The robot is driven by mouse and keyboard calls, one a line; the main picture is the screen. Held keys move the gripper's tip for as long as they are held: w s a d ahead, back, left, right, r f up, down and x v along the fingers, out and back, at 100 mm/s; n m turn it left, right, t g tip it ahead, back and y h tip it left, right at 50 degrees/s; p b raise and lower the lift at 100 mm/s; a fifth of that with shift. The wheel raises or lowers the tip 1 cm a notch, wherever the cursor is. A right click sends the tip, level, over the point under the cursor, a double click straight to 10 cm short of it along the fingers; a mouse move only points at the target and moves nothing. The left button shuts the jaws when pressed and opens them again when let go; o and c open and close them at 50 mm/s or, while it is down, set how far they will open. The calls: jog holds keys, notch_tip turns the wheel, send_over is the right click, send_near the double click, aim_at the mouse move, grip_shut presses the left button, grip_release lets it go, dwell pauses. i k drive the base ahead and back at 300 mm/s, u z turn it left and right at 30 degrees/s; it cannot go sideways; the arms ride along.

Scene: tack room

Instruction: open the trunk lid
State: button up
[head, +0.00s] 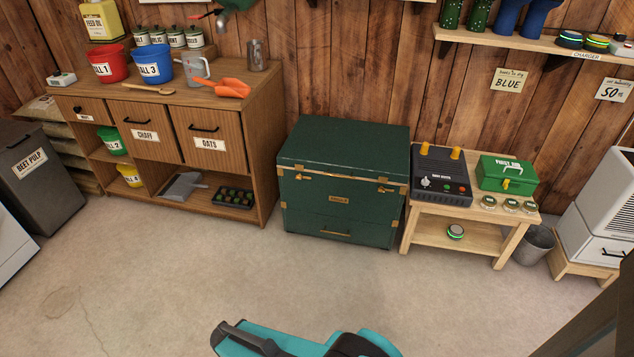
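A dark green trunk (340,208) with brass corners and fittings stands on the floor against the plank wall. Its lid (345,146) is shut, flat on top and bare. Brass catches show along the lid's front edge, one at the left (299,176) and one at the right (386,189). A small brass plate (339,199) sits mid-front, with a brass pull (335,233) low on the front panel. Teal and dark parts of my own body show at the bottom edge, apart from the trunk. I cannot make out gripper fingers in this view.
A wooden cabinet (262,150) with buckets and jars on top stands left of the trunk. A low wooden table (470,217) with a dark charger box (440,175) and green first aid box (506,173) stands close at its right. The concrete floor (200,270) in front is clear.

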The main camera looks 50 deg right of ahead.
aim_at(346, 148)
jog(key=u, duration=0.4)
jog(key=k, duration=1.4)
jog(key=z, duration=0.95)
jog(key=i, duration=1.55)
jog(key=u, duration=0.35)
